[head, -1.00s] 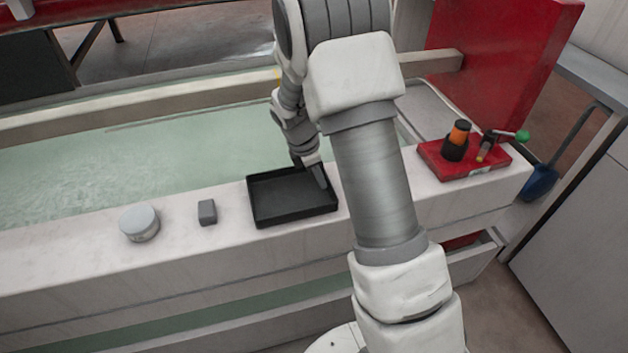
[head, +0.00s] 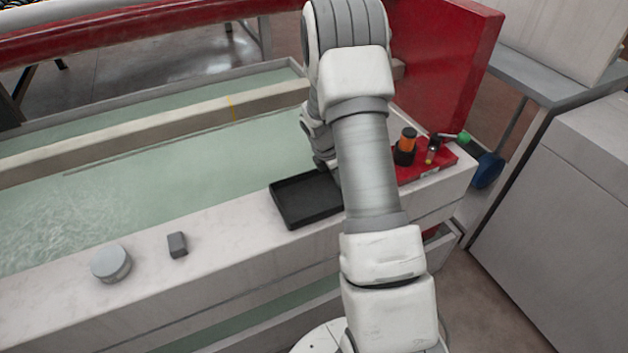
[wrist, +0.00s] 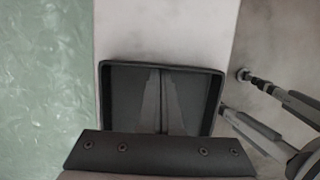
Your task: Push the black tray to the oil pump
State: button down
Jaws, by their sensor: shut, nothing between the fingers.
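The black tray (head: 300,206) is a shallow rectangular tray on the pale ledge, in the middle of the head view. The oil pump seems to be the red-based unit (head: 432,168) with an orange-and-black cylinder and a green-tipped lever, farther right on the ledge. My arm hides part of the tray's right side and the space between the two. My gripper reaches down at the tray; in the wrist view its shut, empty fingers (wrist: 162,95) extend over the tray's inside (wrist: 120,90). Whether the fingertips touch the tray wall is unclear.
A grey block (head: 177,245) and a round grey tin (head: 111,263) sit on the ledge left of the tray. A green water trough (head: 180,165) runs behind the ledge. A red panel (head: 445,65) stands behind the pump. The ledge's front edge drops off.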

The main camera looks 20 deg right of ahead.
jog(key=d+p, duration=0.3)
jog(key=d, duration=0.8)
jog(key=shift+d, duration=0.35)
jog(key=shift+a, duration=0.1)
